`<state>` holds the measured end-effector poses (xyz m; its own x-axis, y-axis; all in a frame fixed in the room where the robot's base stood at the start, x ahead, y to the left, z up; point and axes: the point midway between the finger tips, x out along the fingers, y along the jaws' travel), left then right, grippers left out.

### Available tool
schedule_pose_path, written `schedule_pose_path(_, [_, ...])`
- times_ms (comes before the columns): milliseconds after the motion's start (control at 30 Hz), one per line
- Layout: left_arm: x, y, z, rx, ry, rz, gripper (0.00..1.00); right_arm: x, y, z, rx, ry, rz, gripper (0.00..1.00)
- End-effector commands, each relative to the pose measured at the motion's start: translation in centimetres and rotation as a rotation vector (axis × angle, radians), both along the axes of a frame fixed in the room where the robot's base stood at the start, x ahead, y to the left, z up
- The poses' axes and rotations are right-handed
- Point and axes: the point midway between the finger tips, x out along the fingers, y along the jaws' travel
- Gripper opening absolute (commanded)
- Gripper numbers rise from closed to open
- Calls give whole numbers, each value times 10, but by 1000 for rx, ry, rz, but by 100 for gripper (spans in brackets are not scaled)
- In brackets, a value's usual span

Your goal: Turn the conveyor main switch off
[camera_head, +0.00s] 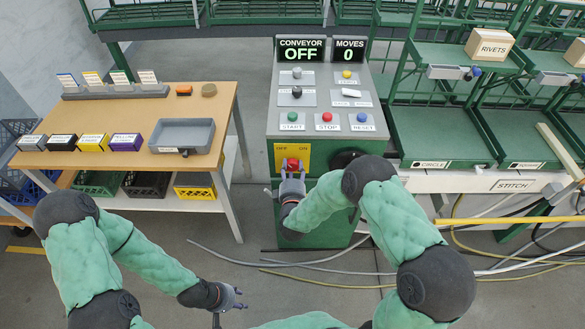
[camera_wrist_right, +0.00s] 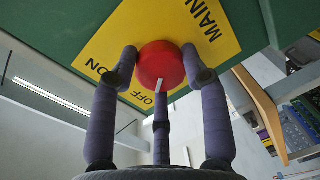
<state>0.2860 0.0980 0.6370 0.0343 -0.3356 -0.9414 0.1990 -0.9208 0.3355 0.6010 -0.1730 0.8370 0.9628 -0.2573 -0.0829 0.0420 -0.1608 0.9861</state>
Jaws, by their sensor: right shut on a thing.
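The main switch is a round red knob (camera_head: 293,163) on a yellow plate (camera_head: 306,157), low on the front of the green conveyor console (camera_head: 372,90). My right gripper (camera_head: 292,177) is at the knob. In the right wrist view, the right gripper (camera_wrist_right: 160,75) is shut around the red knob (camera_wrist_right: 164,62), fingers on its sides. A white bar on the knob lies beside the OFF lettering of the yellow plate (camera_wrist_right: 130,40); ON stands further left. The console's display (camera_head: 300,51) reads CONVEYOR OFF. My left gripper (camera_head: 236,297) is open and empty, low over the floor.
A wooden table (camera_head: 110,115) with a grey tray (camera_head: 184,136), card stands and small labelled boxes stands on the left. Green racks with bins (camera_head: 434,135) and a rivets box (camera_head: 489,43) are on the right. Cables (camera_head: 330,268) lie on the floor. START, STOP and RESET buttons sit above the switch.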

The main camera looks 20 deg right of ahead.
Motion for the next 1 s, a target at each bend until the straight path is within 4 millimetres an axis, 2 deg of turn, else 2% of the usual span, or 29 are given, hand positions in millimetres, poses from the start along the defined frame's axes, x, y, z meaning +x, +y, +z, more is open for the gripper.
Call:
schedule_pose_path(233, [0,0,2,0,0,0,40,1,2,1,-59,15,4,14])
schedule_pose_path(700, [0,0,2,0,0,0,40,1,2,0,-70,19,5,14])
schedule_pose_path(733, [0,0,2,0,0,0,40,1,2,0,-70,19,5,55])
schedule_pose_path(800, [0,0,2,0,0,0,40,1,2,0,-69,20,4,69])
schedule_pose_path(1000, [0,0,2,0,0,0,40,0,1,0,-69,20,2,69])
